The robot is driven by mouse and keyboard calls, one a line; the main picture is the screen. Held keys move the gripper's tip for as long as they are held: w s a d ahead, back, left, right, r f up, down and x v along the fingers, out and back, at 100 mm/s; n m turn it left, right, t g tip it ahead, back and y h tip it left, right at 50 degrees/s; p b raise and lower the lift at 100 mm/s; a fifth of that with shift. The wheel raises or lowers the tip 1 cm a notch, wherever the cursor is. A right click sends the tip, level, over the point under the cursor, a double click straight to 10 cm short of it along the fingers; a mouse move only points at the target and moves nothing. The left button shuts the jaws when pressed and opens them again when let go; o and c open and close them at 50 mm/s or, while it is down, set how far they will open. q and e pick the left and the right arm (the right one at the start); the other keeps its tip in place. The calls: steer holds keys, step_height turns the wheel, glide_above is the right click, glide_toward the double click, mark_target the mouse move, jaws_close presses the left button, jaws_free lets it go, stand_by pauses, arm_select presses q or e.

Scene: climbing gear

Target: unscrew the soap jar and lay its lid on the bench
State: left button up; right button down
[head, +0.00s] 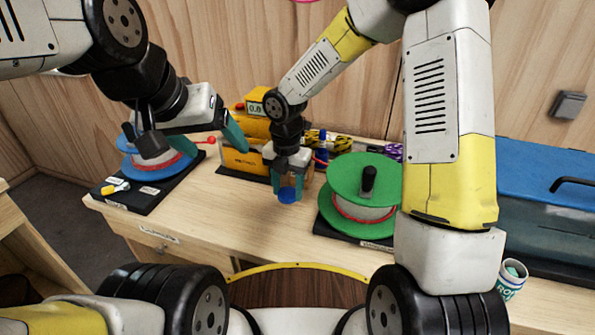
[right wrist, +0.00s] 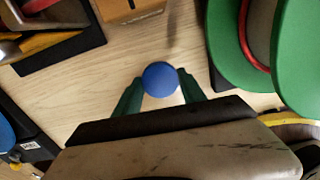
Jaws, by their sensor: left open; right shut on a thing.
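My right gripper (head: 288,190) is shut on a small blue round thing (head: 287,196), which looks like a lid. It also shows as a blue disc in the right wrist view (right wrist: 160,79), between the green fingertips, and seems to be above the bench (head: 245,215). I cannot make out a jar body under it. A small white pot with coloured lettering (head: 511,280) stands at the right, something teal in its top; I cannot tell if it is the soap jar. My left gripper (head: 188,140) is open, above the blue reel at the left.
A green reel (head: 362,185) on a black base stands just right of my right gripper. A blue reel (head: 130,168) on a black board is at the left. A yellow device (head: 240,160) stands behind. A blue-lidded box (head: 550,200) is at the right. The bench front-left of the green reel is clear.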

mark_target(293, 188)
steer(key=w, duration=0.1)
steer(key=w+d, duration=0.1)
steer(key=w, duration=0.3)
steer(key=shift+d+f, duration=0.2)
steer(key=shift+f, duration=1.8)
steer(key=shift+s+f, duration=0.1)
steer(key=shift+f, duration=0.05)
steer(key=c, duration=0.7)
jaws_free()
